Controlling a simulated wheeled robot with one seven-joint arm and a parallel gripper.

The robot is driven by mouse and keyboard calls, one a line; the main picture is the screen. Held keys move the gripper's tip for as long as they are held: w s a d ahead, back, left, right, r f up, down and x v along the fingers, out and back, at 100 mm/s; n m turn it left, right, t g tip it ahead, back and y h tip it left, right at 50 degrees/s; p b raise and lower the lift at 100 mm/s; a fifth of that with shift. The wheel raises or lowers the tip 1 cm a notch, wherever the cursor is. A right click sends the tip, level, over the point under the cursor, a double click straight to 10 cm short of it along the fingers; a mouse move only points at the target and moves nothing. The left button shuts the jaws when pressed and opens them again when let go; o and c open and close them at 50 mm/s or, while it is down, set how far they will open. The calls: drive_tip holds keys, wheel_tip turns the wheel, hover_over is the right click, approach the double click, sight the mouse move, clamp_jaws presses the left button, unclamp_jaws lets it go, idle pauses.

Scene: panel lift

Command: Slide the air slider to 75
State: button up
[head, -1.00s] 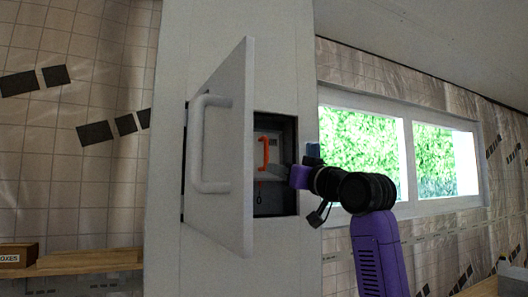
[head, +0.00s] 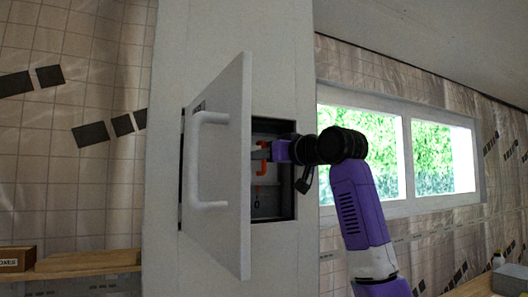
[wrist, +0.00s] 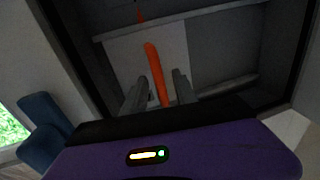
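Inside an open wall cabinet, a vertical orange handle (head: 263,168) stands on a grey panel; I see nothing labelled as the air slider. The handle also shows in the wrist view (wrist: 155,72), with its lower end between my gripper's fingers. My gripper (wrist: 156,82) is open, with one finger on each side of the handle and gaps visible. In the head view my gripper (head: 262,153) reaches into the cabinet from the right and covers part of the handle. A small red mark (head: 257,187) and a dark mark lie below the handle; any scale is unreadable.
The cabinet door (head: 218,165), with a white bar handle (head: 197,160), stands open on the left and hides part of the interior. The dark cabinet frame (head: 288,205) lies close around my gripper. A wooden shelf (head: 90,260) is at lower left.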

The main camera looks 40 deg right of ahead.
drive_tip(key=shift+w, duration=0.3)
clamp_jaws()
idle(1.3)
